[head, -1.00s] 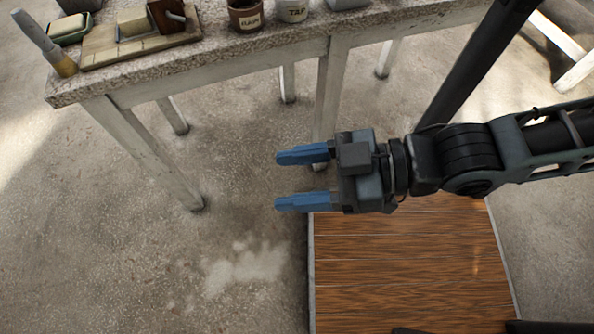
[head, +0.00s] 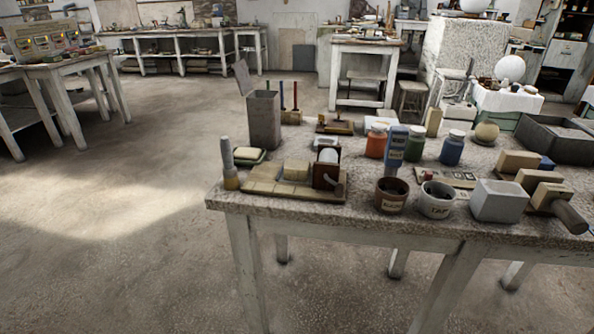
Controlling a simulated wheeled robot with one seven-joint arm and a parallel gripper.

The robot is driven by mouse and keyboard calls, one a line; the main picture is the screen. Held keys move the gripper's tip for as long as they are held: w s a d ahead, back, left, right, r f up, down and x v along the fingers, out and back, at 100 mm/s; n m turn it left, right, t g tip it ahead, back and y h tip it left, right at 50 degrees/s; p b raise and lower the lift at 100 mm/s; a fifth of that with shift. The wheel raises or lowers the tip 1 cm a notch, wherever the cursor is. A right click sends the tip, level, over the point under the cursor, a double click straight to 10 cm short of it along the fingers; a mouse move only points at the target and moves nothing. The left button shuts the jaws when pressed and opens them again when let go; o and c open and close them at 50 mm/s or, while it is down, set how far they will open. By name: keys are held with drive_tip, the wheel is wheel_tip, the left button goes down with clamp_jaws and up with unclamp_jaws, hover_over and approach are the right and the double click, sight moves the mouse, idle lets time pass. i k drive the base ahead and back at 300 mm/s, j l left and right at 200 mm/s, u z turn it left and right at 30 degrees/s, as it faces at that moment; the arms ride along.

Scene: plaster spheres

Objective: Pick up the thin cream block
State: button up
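Several cream blocks are on the speckled table in the head view, and I cannot tell for sure which is the thin one. A narrow cream block (head: 434,122) stands upright near the back, right of the blue boxes. Thicker-looking cream blocks lie at the right: one behind (head: 518,160), one in the middle (head: 532,180) and one in front (head: 551,196). A pale bar (head: 248,154) lies on a green dish at the left. My gripper is not in view.
The speckled table (head: 320,222) is crowded. Brown (head: 391,196) and white (head: 437,200) pots and a grey block (head: 497,201) line its front edge. Stacked blue boxes (head: 396,145) and a tall grey open box (head: 264,120) rise behind. The floor at left is clear.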

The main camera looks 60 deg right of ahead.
sight(295, 169)
drive_tip(key=z, duration=3.55)
drive_tip(key=u, duration=2.7)
drive_tip(key=k+l+u, duration=0.25)
drive_tip(key=u, duration=0.2)
drive_tip(key=k+l+u, duration=0.1)
drive_tip(key=k+u, duration=0.2)
drive_tip(key=u, duration=0.15)
drive_tip(key=k+u, duration=0.3)
drive_tip(key=u, duration=0.15)
